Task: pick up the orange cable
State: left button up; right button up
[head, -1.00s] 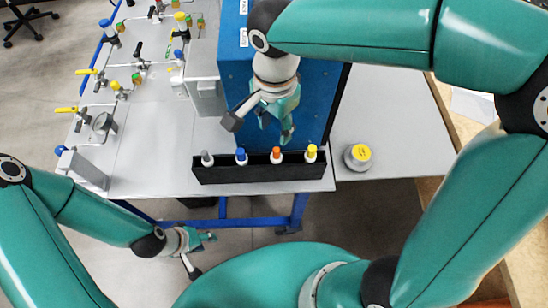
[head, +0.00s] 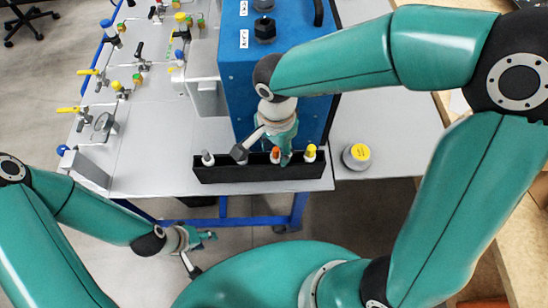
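The orange cable (head: 275,155) shows as a white plug with an orange top, upright in a black rack (head: 230,174) at the table's front edge. My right gripper (head: 284,158) points down at the rack, its fingertips at or just beside the orange plug. I cannot tell whether the fingers touch it or how far apart they are. The grey-topped plug (head: 207,158) and the yellow-topped plug (head: 310,153) stand in the same rack. The blue plug is hidden behind the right gripper's attached part. My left gripper (head: 210,237) hangs low, off the table's front, apart from everything; its finger opening is unclear.
A blue analyser box (head: 235,75) stands behind the rack. A grey jar with a yellow lid (head: 357,156) stands right of the rack. Valves and pipes fill the left of the table (head: 150,165).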

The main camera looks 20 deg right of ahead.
grip_shut()
jog(key=shift+r, duration=0.15)
notch_tip(320, 180, up, 27)
jog(key=p, duration=0.7)
dwell(0.5)
